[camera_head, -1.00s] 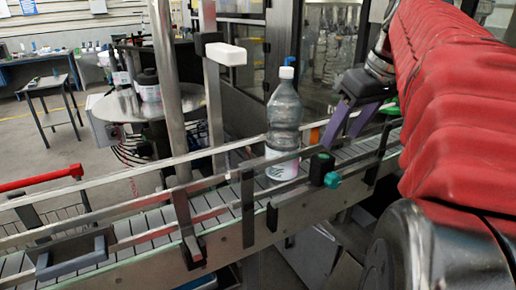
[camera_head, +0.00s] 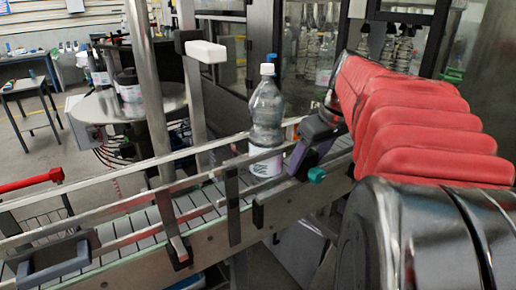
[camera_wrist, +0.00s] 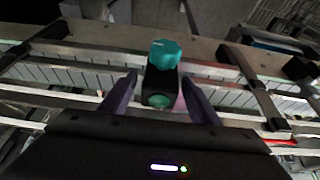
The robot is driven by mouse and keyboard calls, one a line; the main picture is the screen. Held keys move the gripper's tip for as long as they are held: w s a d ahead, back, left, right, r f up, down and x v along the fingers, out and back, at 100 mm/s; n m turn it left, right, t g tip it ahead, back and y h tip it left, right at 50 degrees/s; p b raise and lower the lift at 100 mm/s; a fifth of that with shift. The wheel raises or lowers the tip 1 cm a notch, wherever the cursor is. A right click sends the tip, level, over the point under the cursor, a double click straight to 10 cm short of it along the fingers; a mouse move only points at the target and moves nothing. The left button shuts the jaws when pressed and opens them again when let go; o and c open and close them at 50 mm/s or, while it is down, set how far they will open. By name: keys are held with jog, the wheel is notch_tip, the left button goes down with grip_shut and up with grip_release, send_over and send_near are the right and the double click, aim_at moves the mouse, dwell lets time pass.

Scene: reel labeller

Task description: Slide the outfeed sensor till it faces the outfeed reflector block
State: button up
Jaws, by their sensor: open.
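The outfeed sensor is a small black block with a green lens and a teal knob. It sits on the near rail of the conveyor in the wrist view (camera_wrist: 162,82). In the head view only its teal knob (camera_head: 316,175) shows clearly; my gripper hides the block. My gripper (camera_wrist: 160,98) is open, with one purple finger on each side of the sensor. Contact cannot be told. In the head view my gripper (camera_head: 306,152) is down at the rail.
A clear bottle (camera_head: 266,112) with a white cap and label stands on the conveyor (camera_head: 140,246), left of my gripper. Metal brackets cross the rails. A white block (camera_head: 206,51) on a post stands behind. A round table (camera_head: 110,105) lies beyond.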

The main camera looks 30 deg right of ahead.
jog(key=shift+c, duration=0.4)
grip_shut()
dwell(0.4)
